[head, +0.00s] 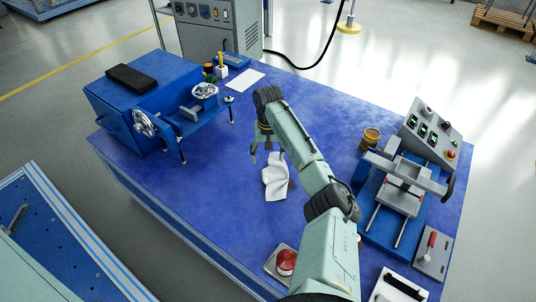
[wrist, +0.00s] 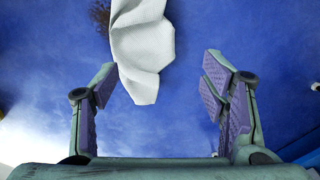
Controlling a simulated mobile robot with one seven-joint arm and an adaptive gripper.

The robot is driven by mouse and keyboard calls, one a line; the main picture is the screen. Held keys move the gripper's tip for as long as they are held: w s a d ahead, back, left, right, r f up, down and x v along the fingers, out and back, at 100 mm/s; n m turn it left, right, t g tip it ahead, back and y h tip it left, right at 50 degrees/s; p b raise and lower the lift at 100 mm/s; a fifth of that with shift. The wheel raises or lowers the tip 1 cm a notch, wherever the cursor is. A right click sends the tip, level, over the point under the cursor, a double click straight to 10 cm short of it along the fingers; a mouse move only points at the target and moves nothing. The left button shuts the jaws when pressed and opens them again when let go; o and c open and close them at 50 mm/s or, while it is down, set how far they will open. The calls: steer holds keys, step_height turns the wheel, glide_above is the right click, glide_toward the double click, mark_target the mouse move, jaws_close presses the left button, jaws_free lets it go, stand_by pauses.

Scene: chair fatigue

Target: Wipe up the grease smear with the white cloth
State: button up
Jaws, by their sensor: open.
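The white cloth (head: 275,177) lies crumpled on the blue table top, near the middle. It also shows at the top of the wrist view (wrist: 143,55), ahead of my fingers and between their lines. A dark brown grease smear (wrist: 99,13) shows beside the cloth at the top edge of the wrist view, partly cut off by the frame. The cloth may cover some of it. My gripper (head: 267,151) is open and points down just beyond the cloth in the head view. Its purple-padded fingers (wrist: 158,82) are apart with nothing between the tips.
A blue machine with handwheels (head: 190,105) stands at the table's left. A blue and grey fixture (head: 400,200) and a control box (head: 432,130) stand at the right. A tray with a red can (head: 286,262) is at the near edge. The table around the cloth is mostly clear.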

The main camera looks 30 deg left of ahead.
steer(key=shift+f, duration=0.15)
steer(key=shift+f+b, duration=0.6)
steer(key=shift+f, duration=1.3)
jaws_close()
stand_by(0.9)
steer(key=shift+f+b, duration=0.15)
steer(key=shift+b, duration=0.15)
stand_by(0.4)
